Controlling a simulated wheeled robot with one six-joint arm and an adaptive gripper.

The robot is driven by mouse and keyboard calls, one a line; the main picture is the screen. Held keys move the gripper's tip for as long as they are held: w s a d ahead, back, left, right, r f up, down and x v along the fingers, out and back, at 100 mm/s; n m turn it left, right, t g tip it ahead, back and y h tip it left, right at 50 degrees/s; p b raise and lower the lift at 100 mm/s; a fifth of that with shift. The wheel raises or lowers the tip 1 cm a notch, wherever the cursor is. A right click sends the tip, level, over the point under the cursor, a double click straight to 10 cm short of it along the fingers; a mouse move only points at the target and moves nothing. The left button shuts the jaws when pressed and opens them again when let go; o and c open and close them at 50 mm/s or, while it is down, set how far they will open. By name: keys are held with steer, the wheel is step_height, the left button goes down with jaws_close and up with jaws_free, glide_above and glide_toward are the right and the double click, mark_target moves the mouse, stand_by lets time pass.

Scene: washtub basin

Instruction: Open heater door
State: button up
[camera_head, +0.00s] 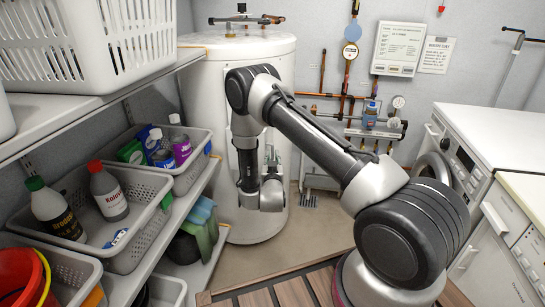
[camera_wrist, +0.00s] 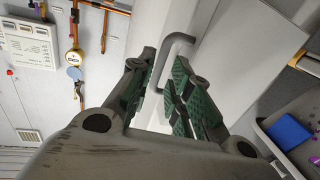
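The white cylindrical heater (camera_head: 235,75) stands at the back, behind my arm. My arm hides much of its front, and its door edges cannot be made out in the head view. In the wrist view, a grey bent bar handle (camera_wrist: 178,40) sticks out from a pale surface. My gripper (camera_wrist: 160,75) has its two green-padded fingers on either side of the handle, with a gap visible between them. The handle lies between the fingers; firm contact is not clear. In the head view my gripper (camera_head: 271,155) is small and close to the heater's front.
Shelves on the left hold grey baskets (camera_head: 125,258) with bottles, and a white laundry basket (camera_head: 95,85) above. Copper pipes (camera_head: 345,97) and gauges run along the back wall. White appliances (camera_head: 478,150) stand on the right. Some floor is clear before the heater.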

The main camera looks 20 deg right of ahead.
steer(key=shift+x, duration=1.2)
steer(key=shift+c, duration=0.3)
jaws_close()
steer(key=shift+a, duration=0.1)
